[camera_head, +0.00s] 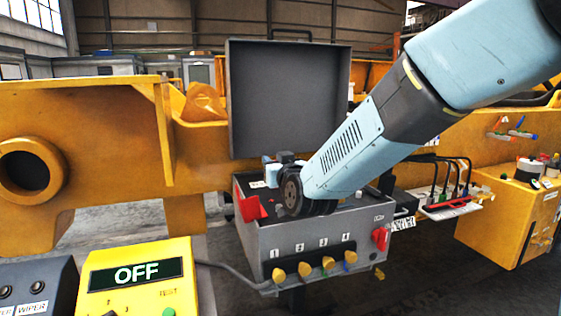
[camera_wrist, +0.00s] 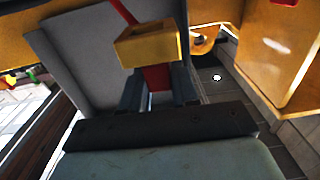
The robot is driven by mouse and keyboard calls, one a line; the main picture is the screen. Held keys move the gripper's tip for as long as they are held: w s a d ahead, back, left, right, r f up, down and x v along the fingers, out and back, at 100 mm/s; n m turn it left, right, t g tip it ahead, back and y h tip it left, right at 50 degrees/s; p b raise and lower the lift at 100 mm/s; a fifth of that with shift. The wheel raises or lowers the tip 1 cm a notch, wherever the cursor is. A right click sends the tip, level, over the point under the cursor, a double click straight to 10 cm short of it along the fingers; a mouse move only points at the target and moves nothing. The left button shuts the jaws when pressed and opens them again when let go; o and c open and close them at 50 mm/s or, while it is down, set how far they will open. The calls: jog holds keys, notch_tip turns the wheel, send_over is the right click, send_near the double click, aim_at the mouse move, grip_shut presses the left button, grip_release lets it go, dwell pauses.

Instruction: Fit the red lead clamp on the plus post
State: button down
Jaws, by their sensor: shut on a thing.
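My gripper (camera_wrist: 158,88) is shut on a red block in the wrist view. I take this block to be the red lead clamp (camera_wrist: 156,76). A brass-yellow block (camera_wrist: 150,44) sits at its outer end, and a thin red lead (camera_wrist: 122,10) runs up from there. In the head view my arm reaches over the open grey box (camera_head: 300,240), and its wrist hides much of the box's inside. The jaws and clamp cannot be made out clearly there. A red flap-like part (camera_head: 250,207) shows at the box's left inside. I cannot make out the plus post in either view.
The box's grey lid (camera_head: 288,100) stands open behind my wrist. Yellow knobs (camera_head: 304,270) and a red switch (camera_head: 381,238) stick out from the box. A yellow panel (camera_head: 140,285) reading OFF stands at front left. A tool tray (camera_head: 440,208) lies to the right.

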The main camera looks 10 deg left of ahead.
jog(key=shift+w+d+f, duration=0.1)
jog(key=shift+w+d, duration=0.3)
jog(key=shift+d, duration=0.2)
send_over(279, 205)
jog(key=shift+w+f, duration=0.1)
jog(key=shift+f, duration=2.7)
jog(key=shift+d, duration=0.1)
jog(key=shift+f, duration=1.55)
jog(key=c, duration=0.8)
grip_release()
